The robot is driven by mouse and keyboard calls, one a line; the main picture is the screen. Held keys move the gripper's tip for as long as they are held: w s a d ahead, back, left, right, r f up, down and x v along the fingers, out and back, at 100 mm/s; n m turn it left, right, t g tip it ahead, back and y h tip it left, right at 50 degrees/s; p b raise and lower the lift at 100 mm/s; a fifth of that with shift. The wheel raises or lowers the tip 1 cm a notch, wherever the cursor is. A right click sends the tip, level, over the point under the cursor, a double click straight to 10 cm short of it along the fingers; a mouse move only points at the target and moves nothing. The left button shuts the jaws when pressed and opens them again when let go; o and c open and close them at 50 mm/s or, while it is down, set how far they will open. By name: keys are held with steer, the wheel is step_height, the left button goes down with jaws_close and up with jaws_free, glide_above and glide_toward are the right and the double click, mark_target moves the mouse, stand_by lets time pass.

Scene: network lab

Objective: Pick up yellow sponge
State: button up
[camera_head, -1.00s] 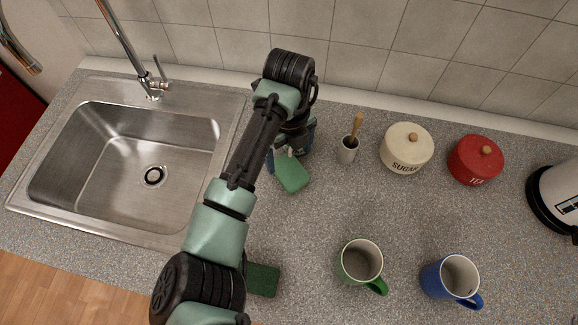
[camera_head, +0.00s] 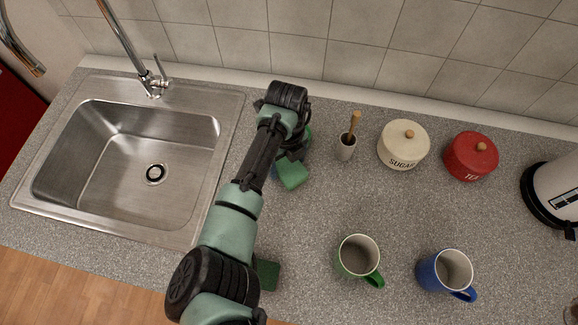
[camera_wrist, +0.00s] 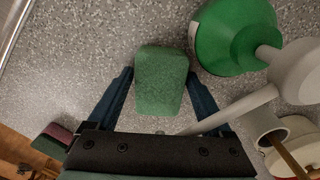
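A green block, sponge-like (camera_wrist: 162,82), lies on the counter. In the wrist view it sits between the fingers of my gripper (camera_wrist: 160,95), with a gap on each side. No yellow face shows. The block also shows in the head view (camera_head: 291,175), partly covered by my gripper. My gripper is open and empty, pointing down over the block. Another sponge, dark green (camera_head: 268,274), lies beside my arm near the front edge. It shows pink and green at the left of the wrist view (camera_wrist: 52,140).
A green bottle with a grey nozzle (camera_wrist: 225,40) stands close to the block. A brush holder (camera_head: 346,148), sugar jar (camera_head: 403,152) and tea jar (camera_head: 470,160) stand at the back. Green mug (camera_head: 358,258) and blue mug (camera_head: 446,272) are at front right. The sink (camera_head: 130,160) is left.

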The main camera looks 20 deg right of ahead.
mark_target(290, 164)
steer(key=c, duration=1.1)
steer(key=shift+o, duration=0.2)
steer(key=shift+r, duration=0.2)
steer(key=shift+r, duration=0.6)
steer(key=shift+s+d+r+b, duration=0.1)
steer(key=shift+d+r+b, duration=0.05)
steer(key=shift+r+b, duration=0.3)
steer(key=shift+s+d+r+b, duration=0.1)
steer(key=shift+d+r+b, duration=0.1)
steer(key=shift+r, duration=0.3)
steer(key=s+d+b, duration=0.1)
steer(key=s+d, duration=0.2)
steer(key=d, duration=0.1)
steer(key=s+d+b, duration=0.1)
steer(key=s+d, duration=0.2)
steer(key=d, duration=0.2)
steer(key=s+d+b, duration=0.1)
steer(key=s+d, duration=0.2)
steer(key=d, duration=0.2)
steer(key=shift+s+d+b, duration=0.15)
steer(key=shift+s+b, duration=0.15)
steer(key=shift+s, duration=0.05)
